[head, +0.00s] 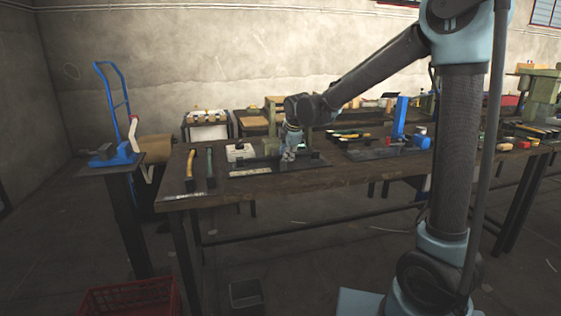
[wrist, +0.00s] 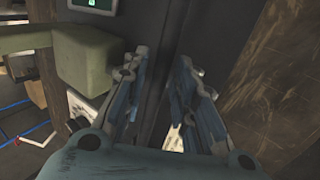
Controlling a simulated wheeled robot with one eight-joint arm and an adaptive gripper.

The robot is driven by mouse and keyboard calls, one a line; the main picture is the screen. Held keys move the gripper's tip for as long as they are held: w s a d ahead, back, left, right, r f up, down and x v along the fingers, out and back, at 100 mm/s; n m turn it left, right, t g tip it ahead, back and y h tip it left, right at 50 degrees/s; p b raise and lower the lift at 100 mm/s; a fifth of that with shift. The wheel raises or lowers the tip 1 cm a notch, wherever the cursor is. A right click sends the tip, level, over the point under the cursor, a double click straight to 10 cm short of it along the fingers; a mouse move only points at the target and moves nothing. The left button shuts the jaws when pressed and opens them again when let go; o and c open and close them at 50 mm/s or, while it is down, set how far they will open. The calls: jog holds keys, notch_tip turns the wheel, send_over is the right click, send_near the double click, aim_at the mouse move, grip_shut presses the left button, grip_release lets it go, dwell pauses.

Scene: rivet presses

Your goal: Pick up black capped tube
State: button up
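My gripper (head: 289,155) is low over a dark plate (head: 310,162) on the workbench in the head view. In the wrist view my gripper's two fingers (wrist: 161,95) stand apart with a gap between them. A dark surface with a straight ridge or edge shows through that gap. I see nothing clearly held. I cannot pick out the black capped tube for certain in either view; it may be too dark, too small or hidden by the fingers.
A green press part (wrist: 85,70) is close left of the fingers. The wooden bench top (wrist: 285,90) lies to their right. On the bench are a yellow-handled hammer (head: 190,165), a white box (head: 238,152) and a blue press (head: 400,118). A red crate (head: 130,297) is on the floor.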

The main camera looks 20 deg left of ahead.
jog(key=shift+w+a+f, duration=0.2)
jog(key=shift+w+f, duration=0.05)
jog(key=shift+f, duration=0.3)
grip_shut()
jog(key=shift+r, duration=0.1)
